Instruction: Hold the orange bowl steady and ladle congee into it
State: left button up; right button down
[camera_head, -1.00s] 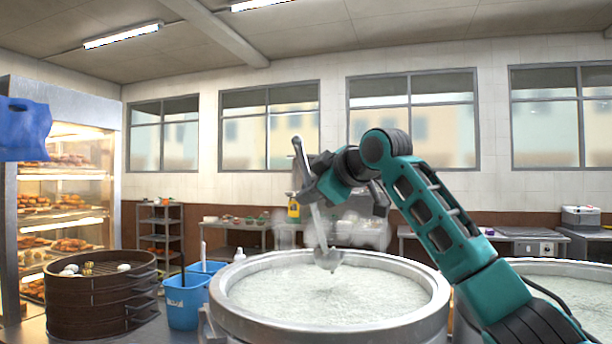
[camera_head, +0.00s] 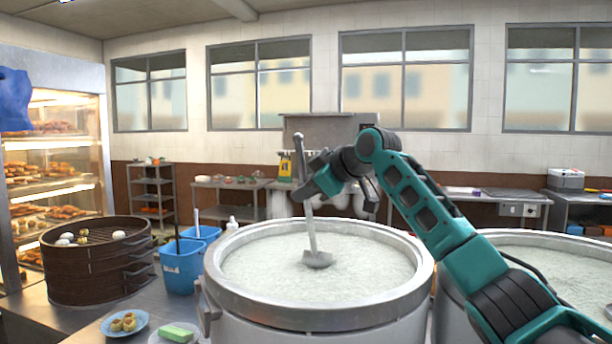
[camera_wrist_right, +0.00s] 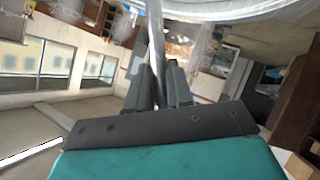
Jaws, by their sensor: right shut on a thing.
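My right gripper (camera_head: 308,188) is shut on the handle of a metal ladle (camera_head: 311,228). The ladle hangs steeply, its scoop low over the white congee (camera_head: 345,262) in the near stockpot (camera_head: 228,298). I cannot tell whether the scoop touches the congee. In the right wrist view the gripper fingers (camera_wrist_right: 158,78) close on the ladle handle (camera_wrist_right: 155,25). The orange bowl and my left gripper are not in view.
A second stockpot (camera_head: 590,244) stands at the right. Left of the near pot are a blue bucket (camera_head: 180,270), a bamboo steamer (camera_head: 85,275), a blue plate (camera_head: 112,332) with small buns and a green block (camera_head: 177,333). A lit pastry cabinet (camera_head: 105,130) stands at far left.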

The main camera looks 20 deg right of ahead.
aim_at(305, 205)
jog(key=f, duration=0.2)
jog(key=f+b, duration=0.1)
jog(key=shift+s+a+f, duration=0.2)
jog(key=shift+s, duration=0.05)
pick_arm(q)
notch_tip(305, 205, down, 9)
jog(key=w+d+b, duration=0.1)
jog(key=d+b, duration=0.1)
jog(key=b, duration=0.9)
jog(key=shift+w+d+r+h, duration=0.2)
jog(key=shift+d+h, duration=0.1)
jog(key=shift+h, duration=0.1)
pick_arm(e)
jog(key=s+a+f+n+t, duration=0.2)
jog(key=s+a+f+t, duration=0.1)
jog(key=s, duration=0.4)
notch_tip(305, 205, down, 2)
jog(key=shift+a+f+n+h, duration=0.1)
jog(key=shift+a+n+h, duration=0.25)
jog(key=shift+a, duration=0.5)
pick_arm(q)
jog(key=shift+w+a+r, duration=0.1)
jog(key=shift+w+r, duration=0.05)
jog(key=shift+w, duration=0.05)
pick_arm(e)
jog(key=shift+s, duration=0.1)
